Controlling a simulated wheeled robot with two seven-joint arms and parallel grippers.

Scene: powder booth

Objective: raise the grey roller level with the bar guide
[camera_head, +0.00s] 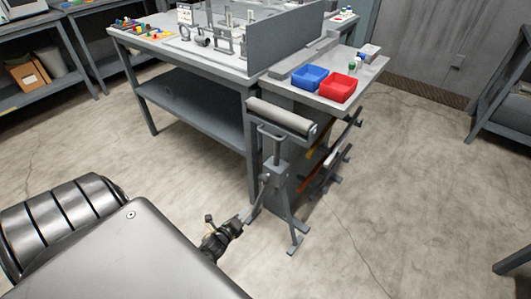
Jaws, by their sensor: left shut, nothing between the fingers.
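The grey roller (283,116) lies across the top of a grey floor stand (276,172), beside the near corner of the workbench. It looks lower than the bench top. I cannot tell for certain which part is the bar guide; a low grey bar (303,59) runs along the bench's right side, at the foot of an upright panel. My left gripper (244,214) is shut and empty, low at the left side of the stand, near its lower post. I cannot tell whether its tips touch the stand. My right gripper is not in view.
The workbench (185,49) carries small fixtures and coloured parts. A side shelf (318,96) holds a blue bin (309,77) and a red bin (338,88). The stand's splayed feet (296,243) rest on the floor.

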